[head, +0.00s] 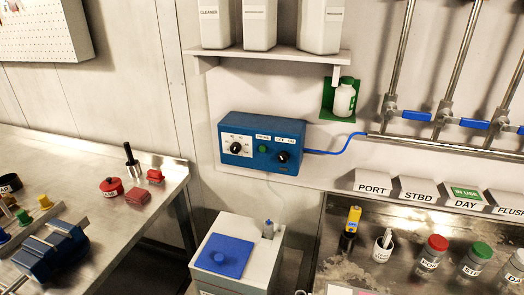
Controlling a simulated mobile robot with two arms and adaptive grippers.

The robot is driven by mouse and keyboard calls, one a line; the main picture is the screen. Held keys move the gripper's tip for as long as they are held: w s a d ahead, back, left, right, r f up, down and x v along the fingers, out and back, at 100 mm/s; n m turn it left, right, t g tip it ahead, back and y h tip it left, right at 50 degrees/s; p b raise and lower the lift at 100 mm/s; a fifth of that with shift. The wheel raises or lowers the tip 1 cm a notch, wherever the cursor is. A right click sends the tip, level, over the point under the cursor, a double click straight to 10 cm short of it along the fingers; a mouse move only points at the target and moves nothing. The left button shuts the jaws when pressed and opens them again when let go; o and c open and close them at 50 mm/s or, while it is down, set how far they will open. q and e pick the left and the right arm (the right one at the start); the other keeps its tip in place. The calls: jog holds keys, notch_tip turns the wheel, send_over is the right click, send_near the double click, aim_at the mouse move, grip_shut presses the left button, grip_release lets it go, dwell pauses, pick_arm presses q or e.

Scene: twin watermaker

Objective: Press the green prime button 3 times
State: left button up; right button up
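The green prime button (263,149) is a small round button on the front of a blue control box (230,127). The box is mounted on the wall near the middle of the head view. A black knob on a white dial (237,147) is left of the button, and another black knob (282,157) is right of it. Small white labels sit above the button and right knob; their text is too small to read surely. Nothing covers the button. Neither of my grippers is in view.
A blue hose (340,146) runs from the box to pipes with blue-handled valves (437,116). A shelf (270,57) with white containers is above. Benches at left (120,235) and right (335,225) hold several items.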

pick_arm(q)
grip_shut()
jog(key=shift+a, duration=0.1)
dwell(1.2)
